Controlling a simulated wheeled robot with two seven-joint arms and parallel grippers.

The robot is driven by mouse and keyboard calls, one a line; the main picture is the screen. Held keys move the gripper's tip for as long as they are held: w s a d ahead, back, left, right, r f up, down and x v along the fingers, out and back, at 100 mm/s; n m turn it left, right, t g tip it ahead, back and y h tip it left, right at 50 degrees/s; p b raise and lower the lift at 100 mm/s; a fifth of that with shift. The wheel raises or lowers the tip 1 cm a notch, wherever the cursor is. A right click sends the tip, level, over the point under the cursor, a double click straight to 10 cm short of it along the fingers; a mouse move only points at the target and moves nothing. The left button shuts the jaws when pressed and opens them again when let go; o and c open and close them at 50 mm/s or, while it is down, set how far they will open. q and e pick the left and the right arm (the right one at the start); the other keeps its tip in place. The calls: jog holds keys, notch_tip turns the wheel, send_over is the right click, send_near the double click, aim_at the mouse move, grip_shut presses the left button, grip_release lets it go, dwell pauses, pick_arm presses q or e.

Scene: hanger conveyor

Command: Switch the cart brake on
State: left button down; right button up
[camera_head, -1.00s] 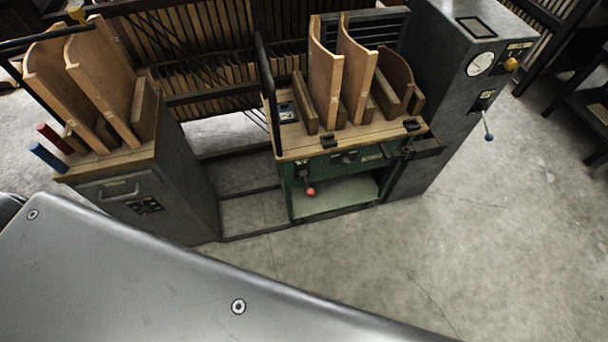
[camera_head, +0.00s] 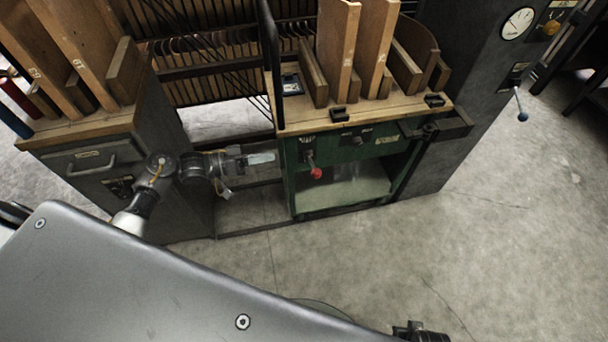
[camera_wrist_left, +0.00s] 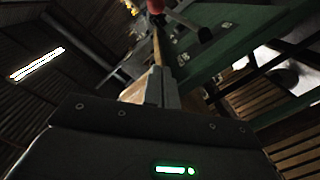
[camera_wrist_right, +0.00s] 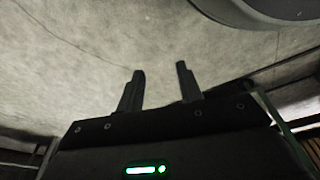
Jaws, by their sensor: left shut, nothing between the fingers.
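The green cart (camera_head: 289,175) has a wooden top and stands in the middle of the head view. On its front panel a short lever with a red knob (camera_head: 316,173) hangs down, tilted slightly right. My left gripper (camera_head: 272,158) is shut and empty, pointing right, to the left of the knob and apart from it in the picture. In the left wrist view the shut fingers (camera_wrist_left: 162,88) point toward the red knob (camera_wrist_left: 182,12) at the top edge. My right gripper (camera_wrist_right: 160,70) is open and empty over bare floor; only its dark edge shows at the bottom of the head view.
A grey cabinet with a drawer (camera_head: 95,165) stands left, beside my left arm. Wooden boards (camera_head: 337,50) stand on the cart. The floor (camera_head: 480,250) in front is clear.

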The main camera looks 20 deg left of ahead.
pick_arm(q)
jog(key=shift+s+d+r+m+g+h, duration=0.15)
jog(key=shift+r+m+g+h, duration=0.1)
jog(key=shift+r, duration=0.25)
jog(key=shift+s+a+r+m+g+h, duration=0.15)
jog(key=shift+r+h, duration=0.1)
jog(key=shift+r, duration=0.2)
pick_arm(e)
jog(key=shift+w+r, duration=0.2)
jog(key=shift+r, duration=0.2)
pick_arm(q)
jog(key=shift+d, duration=0.1)
send_over(313, 167)
jog(key=a, duration=0.4)
jog(key=f, duration=0.1)
jog(key=s+d+f, duration=0.2)
jog(key=shift+s+f+b, duration=0.1)
jog(key=shift+f+b, duration=0.2)
jog(key=shift+f, duration=0.05)
pick_arm(e)
jog(key=shift+a+r, duration=0.1)
jog(key=shift+r, duration=0.5)
pick_arm(q)
jog(key=shift+f, duration=0.15)
pick_arm(e)
jog(key=shift+w, duration=0.15)
